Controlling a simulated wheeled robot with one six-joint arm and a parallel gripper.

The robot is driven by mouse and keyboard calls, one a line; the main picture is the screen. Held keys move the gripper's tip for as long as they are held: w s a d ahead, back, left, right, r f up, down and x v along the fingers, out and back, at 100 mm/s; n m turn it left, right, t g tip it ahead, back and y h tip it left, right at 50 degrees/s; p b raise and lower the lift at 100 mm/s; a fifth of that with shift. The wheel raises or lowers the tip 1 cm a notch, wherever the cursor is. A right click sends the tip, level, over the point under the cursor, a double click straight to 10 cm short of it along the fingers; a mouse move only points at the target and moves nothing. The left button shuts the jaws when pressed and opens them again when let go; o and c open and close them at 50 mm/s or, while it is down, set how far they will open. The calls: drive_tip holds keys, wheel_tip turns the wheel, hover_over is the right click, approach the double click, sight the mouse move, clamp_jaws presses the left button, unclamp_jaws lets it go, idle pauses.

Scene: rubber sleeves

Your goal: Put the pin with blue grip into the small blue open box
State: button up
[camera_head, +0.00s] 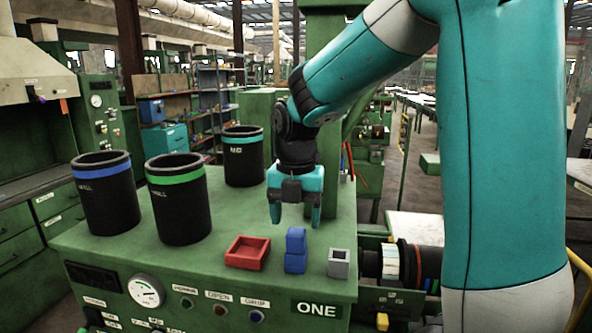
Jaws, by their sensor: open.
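The small blue open box (295,264) stands on the green bench top near its front edge. A blue block-like piece (296,239), which looks like the grip of the pin, shows upright directly above the box's rim. No pin shaft shows, and I cannot see how deep it sits in the box. My gripper (295,222) points down just above this blue piece.
A red open box (247,252) stands left of the blue box and a small grey open box (339,263) stands right. Three black sleeves with blue (107,195), green (178,200) and teal (243,157) bands stand further left and back. Free bench top (225,215) lies between.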

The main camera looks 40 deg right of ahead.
sight(296, 231)
wheel_tip(296, 231, up, 12)
drive_tip(key=b, duration=0.1)
drive_tip(key=s+a+f+m+y+b, duration=0.2)
drive_tip(key=s+a+f+m, duration=0.6)
drive_tip(key=a+m, duration=0.1)
drive_tip(key=s+a+f+m+y+b, duration=0.2)
drive_tip(key=s+a+f+m, duration=0.6)
drive_tip(key=a, duration=0.3)
drive_tip(key=shift+s+a+f+m+b, duration=0.15)
drive_tip(key=shift+a+f+m+b, duration=0.2)
drive_tip(key=shift+f+m, duration=0.4)
drive_tip(key=shift+d, duration=0.1)
